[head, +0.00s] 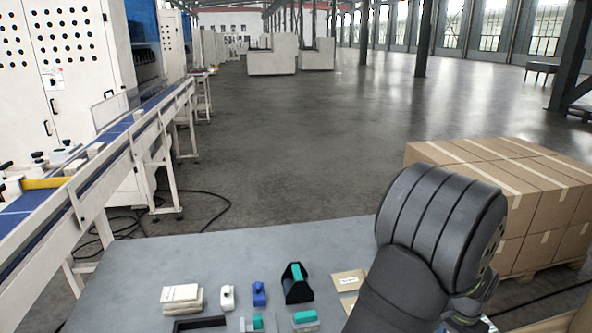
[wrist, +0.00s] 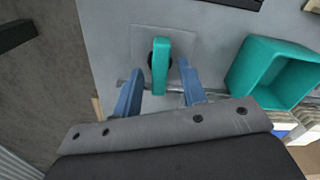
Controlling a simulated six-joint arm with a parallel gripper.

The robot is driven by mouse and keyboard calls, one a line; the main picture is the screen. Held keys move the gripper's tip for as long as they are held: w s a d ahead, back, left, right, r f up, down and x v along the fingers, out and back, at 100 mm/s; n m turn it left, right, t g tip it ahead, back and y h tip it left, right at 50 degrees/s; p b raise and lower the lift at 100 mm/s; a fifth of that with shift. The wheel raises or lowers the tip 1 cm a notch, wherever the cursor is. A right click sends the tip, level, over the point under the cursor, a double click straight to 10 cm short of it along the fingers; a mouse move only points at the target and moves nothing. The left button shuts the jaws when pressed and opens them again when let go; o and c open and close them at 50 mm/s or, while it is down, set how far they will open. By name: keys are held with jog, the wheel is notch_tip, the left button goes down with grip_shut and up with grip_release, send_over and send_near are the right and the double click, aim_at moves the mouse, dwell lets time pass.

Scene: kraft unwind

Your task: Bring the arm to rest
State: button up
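In the wrist view my gripper (wrist: 159,68) has two blue fingers spread apart. A teal upright piece (wrist: 160,62) with a dark part behind it stands on a pale plate (wrist: 190,38), showing between the fingertips; I see a gap on each side and no grip. An open teal bin (wrist: 246,75) is right of the fingers. In the head view my dark arm covers the right front of the grey table (head: 240,245) and hides the fingers.
On the table are white stacked packs (head: 181,298), a white item (head: 227,297), a blue item (head: 259,294), a black-and-teal holder (head: 296,284) and a kraft piece (head: 349,281). Stacked cartons (head: 540,195) stand right, a conveyor (head: 100,165) left. The table's back left is clear.

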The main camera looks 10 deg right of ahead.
jog(key=n, duration=0.5)
jog(key=shift+n, duration=0.4)
jog(key=o, duration=1.3)
jog(key=shift+o, duration=0.3)
jog(key=w+d+r+m, duration=0.3)
jog(key=d+r+m, duration=0.1)
jog(key=r, duration=0.3)
jog(key=shift+d, duration=0.7)
jog(key=w+d+r+m, duration=0.1)
jog(key=d+r+m, duration=0.15)
jog(key=r, duration=0.25)
jog(key=w+d+r+m, duration=0.1)
jog(key=d+r+m, duration=0.1)
jog(key=r+m, duration=0.3)
jog(key=shift+n, duration=0.65)
jog(key=f, duration=0.9)
jog(key=shift+w, duration=0.2)
jog(key=shift+r, duration=0.1)
